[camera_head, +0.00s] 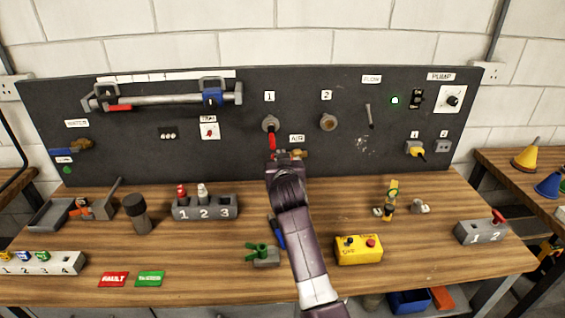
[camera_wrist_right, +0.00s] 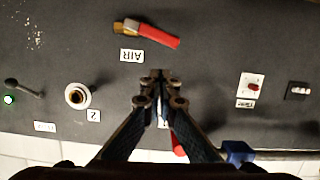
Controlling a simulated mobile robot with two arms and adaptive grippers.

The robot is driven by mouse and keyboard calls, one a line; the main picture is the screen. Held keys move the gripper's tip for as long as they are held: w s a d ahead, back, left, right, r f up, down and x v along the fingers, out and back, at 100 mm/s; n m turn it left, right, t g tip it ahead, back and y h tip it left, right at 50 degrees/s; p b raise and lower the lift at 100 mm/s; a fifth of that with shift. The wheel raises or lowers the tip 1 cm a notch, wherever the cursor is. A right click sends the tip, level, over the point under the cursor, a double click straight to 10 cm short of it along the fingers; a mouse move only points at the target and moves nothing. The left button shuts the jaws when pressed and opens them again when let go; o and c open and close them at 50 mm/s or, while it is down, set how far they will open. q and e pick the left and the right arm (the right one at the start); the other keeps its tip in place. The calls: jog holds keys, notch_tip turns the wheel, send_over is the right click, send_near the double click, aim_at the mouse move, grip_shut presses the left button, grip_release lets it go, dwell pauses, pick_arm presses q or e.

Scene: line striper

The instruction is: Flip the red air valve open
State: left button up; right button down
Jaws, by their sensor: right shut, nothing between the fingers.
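The air valve is on the dark panel, with a brass body (camera_head: 299,154) beside the AIR label. In the right wrist view, which is upside down, its red handle (camera_wrist_right: 158,37) extends from the brass body, roughly in line with it and slightly tilted. My right gripper (camera_head: 284,158) is in front of the panel beside the valve and hides much of the handle in the head view. In the right wrist view, the right gripper's fingertips (camera_wrist_right: 160,78) are together and empty, apart from the handle in the picture. My left gripper is not in view.
A red part (camera_head: 271,140) hangs below port 1 (camera_head: 270,123); port 2 (camera_head: 328,122) is to its right. Below, the wooden bench holds a yellow box (camera_head: 358,250), a green-handled block (camera_head: 264,256) and a numbered grey rack (camera_head: 205,208).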

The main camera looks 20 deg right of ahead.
jog(key=v, duration=0.3)
jog(key=shift+s+a+r+b, duration=0.1)
jog(key=shift+s+a+b, duration=0.05)
jog(key=shift+s+b, duration=0.15)
dwell(0.3)
